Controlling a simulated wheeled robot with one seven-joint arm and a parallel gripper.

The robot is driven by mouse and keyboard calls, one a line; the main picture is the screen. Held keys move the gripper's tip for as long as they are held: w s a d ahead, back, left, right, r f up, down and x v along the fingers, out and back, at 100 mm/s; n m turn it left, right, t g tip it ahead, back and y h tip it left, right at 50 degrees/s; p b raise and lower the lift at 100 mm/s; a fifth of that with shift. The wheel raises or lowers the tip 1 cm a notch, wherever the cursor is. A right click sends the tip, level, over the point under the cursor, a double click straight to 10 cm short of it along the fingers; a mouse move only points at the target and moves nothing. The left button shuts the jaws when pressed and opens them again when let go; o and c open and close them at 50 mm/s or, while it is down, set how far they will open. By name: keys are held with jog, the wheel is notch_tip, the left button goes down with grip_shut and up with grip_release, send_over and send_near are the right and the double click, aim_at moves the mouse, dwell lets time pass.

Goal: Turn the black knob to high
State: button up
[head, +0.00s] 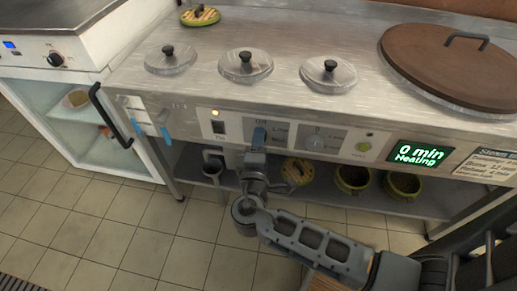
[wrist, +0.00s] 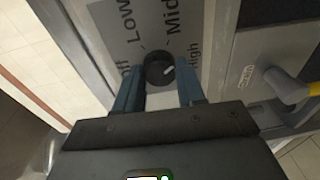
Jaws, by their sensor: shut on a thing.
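The black knob (wrist: 159,71) is between my gripper's two blue fingers in the wrist view, on a panel marked Off, Low, Mid and High. Its small white mark points to the right, towards the side where Mid and High are printed; the exact setting is hard to tell. My gripper (wrist: 159,88) is shut on the knob, with a finger on either side. In the head view my gripper (head: 259,134) reaches the front panel of the steel counter (head: 190,107), and its fingers hide the knob.
A grey dial (head: 315,142), a green button (head: 363,147) and a lit display reading "0 min Heating" (head: 418,154) are right of my gripper. A switch (head: 218,127) is close on its left. Several pots stand on the lower shelf. A tap (wrist: 286,86) shows in the wrist view.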

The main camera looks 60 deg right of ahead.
jog(key=m+b, duration=0.4)
jog(key=b, duration=0.1)
jog(key=shift+f, duration=0.4)
jog(key=m+b, duration=0.2)
jog(key=b, duration=0.1)
jog(key=shift+s+r+m, duration=0.1)
jog(key=shift+r+m, duration=0.1)
jog(key=shift+m, duration=0.1)
jog(key=o, duration=1)
jog(key=shift+r, duration=0.1)
jog(key=shift+o, duration=0.2)
jog(key=v, duration=0.7)
jog(key=shift+s+a+p, duration=0.15)
jog(key=shift+a+p, duration=0.2)
